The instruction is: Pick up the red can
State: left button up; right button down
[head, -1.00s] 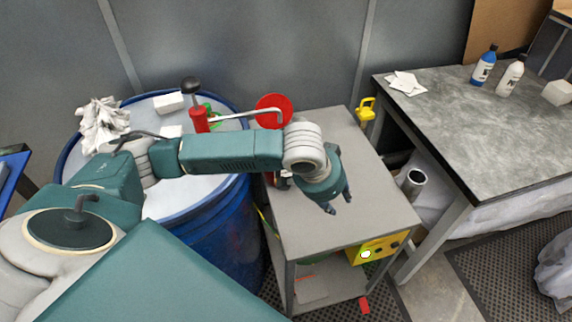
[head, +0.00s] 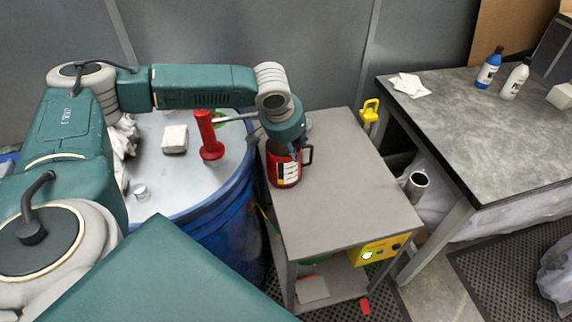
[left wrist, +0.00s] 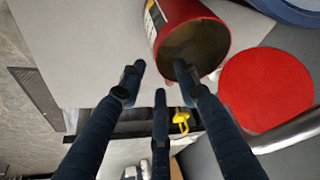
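My right gripper is not in view.
A blue drum (head: 222,222) left of the cart carries a red upright piece (head: 209,138) and a white block (head: 174,139). A flat red disc (left wrist: 265,90) lies beside the can in the wrist view. A grey table (head: 470,130) stands right. The cart's front top is clear.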

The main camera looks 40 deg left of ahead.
aim_at(290, 160)
pick_arm(q)
jog(key=shift+w+d+f, duration=0.1)
jog(key=shift+w+f, duration=0.1)
jog(key=shift+f, duration=0.1)
jog(key=p+x, duration=0.1)
jog(key=x, duration=0.3)
jog(key=shift+w+d+f+p, duration=0.15)
jog(key=shift+w+f+p, duration=0.05)
jog(key=shift+w+p, duration=0.1)
jog(key=shift+s+r, duration=0.1)
jog(key=shift+s, duration=0.05)
grip_shut()
